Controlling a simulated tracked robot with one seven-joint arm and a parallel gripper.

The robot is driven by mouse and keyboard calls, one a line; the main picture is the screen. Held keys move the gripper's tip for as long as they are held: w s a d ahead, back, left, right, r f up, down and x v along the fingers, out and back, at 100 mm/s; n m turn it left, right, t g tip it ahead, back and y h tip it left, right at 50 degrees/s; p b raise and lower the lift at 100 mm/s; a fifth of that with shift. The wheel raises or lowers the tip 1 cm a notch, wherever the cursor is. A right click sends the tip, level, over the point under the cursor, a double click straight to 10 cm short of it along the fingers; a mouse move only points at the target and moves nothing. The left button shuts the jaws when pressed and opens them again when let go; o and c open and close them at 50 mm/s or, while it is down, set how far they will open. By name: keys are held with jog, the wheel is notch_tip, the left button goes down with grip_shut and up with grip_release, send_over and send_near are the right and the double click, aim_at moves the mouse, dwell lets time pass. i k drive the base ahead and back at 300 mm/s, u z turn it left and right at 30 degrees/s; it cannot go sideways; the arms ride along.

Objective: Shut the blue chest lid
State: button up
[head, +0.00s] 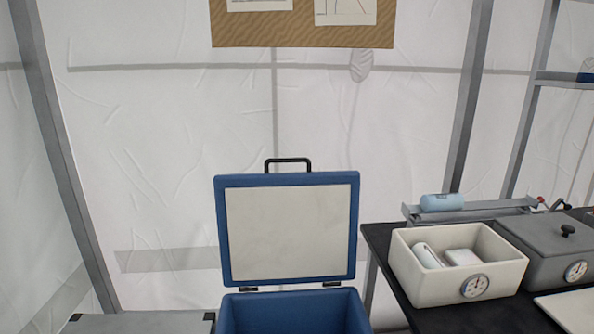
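The blue chest (293,312) is at the bottom middle of the head view, and the lower part of its body is cut off by the frame edge. Its lid (289,229) stands open, upright on hinges at the back rim, with its pale inner panel facing me. A black handle (288,162) sticks up from the lid's top edge. The inside of the chest shows blue walls; its floor is out of view. My gripper is not in view.
A black table (419,318) stands right of the chest, holding a cream bin (412,284) with white items, a grey lidded box (541,247) and a light blue roll (441,202). A grey case (140,324) is at the lower left. Tent wall lies behind.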

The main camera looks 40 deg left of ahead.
aim_at(284, 228)
jog(key=u, duration=0.15)
jog(key=k, duration=0.95)
jog(key=u, duration=1.25)
jog(key=i, duration=0.5)
jog(key=u, duration=0.15)
